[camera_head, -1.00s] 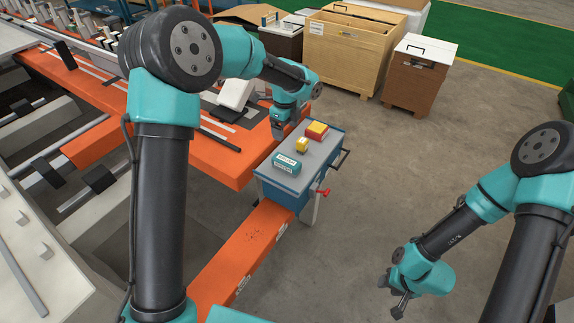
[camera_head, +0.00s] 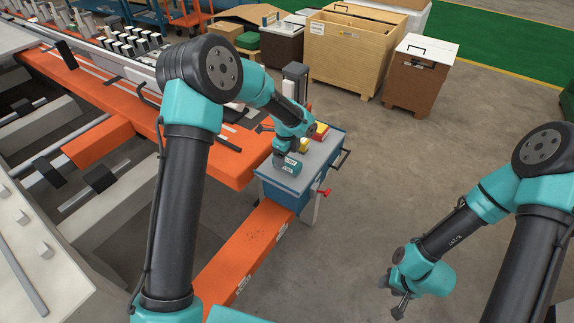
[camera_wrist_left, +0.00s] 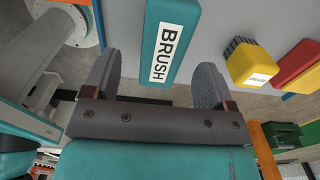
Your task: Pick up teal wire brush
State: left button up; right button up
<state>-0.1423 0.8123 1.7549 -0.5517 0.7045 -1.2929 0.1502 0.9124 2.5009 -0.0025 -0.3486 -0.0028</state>
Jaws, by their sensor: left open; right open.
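The teal wire brush (camera_head: 289,167) is a teal block with a white label. It lies on the grey top of a blue cart (camera_head: 327,149). In the left wrist view the teal brush (camera_wrist_left: 169,42), labelled BRUSH, points up between the two fingers. My left gripper (camera_head: 280,153) is open over the brush, and its fingers (camera_wrist_left: 158,65) show on either side of it with gaps. Whether they touch the brush or are still above it is hard to tell. My right gripper (camera_head: 392,294) is open and empty over the floor at lower right.
A red-handled clamp (camera_head: 323,191) sits on the cart's side. An orange beam (camera_head: 250,245) runs in front. The floor to the right is clear.

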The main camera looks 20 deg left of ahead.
aim_at(287, 160)
pick_arm(q)
jog(key=shift+w+d+f, duration=0.1)
jog(key=shift+w+f, duration=0.05)
jog(key=shift+f, duration=2.45)
jog(key=shift+c, duration=0.2)
jog(key=c, duration=1)
jog(key=shift+r, duration=0.2)
